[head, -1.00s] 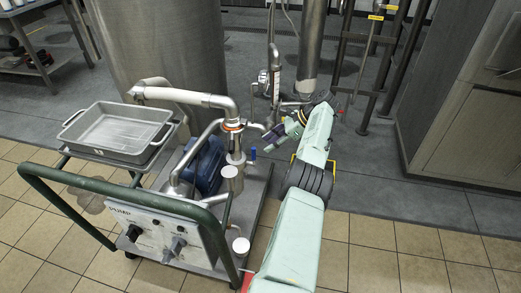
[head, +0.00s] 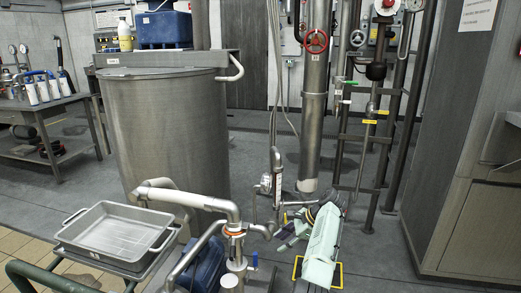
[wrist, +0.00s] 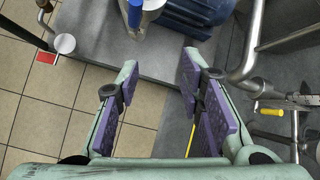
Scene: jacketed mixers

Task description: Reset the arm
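My gripper (wrist: 158,78) is open and empty in the wrist view, with its two purple-padded fingers well apart. Between and beyond the fingertips lie the grey cart base (wrist: 92,52) and the floor. In the head view my arm reaches forward at the lower middle, right of the pump cart. My gripper (head: 290,232) is low there, near the foot of the steel piping; its fingers are small and partly hidden by my arm.
The pump cart carries a grey tray (head: 118,233) and bent steel pipe (head: 188,198). Behind it stands a large steel vessel (head: 170,135). Vertical pipes (head: 313,110) rise beyond my arm. A yellow-handled valve (wrist: 268,110) is right of the gripper. Grey floor (head: 375,245) is clear at right.

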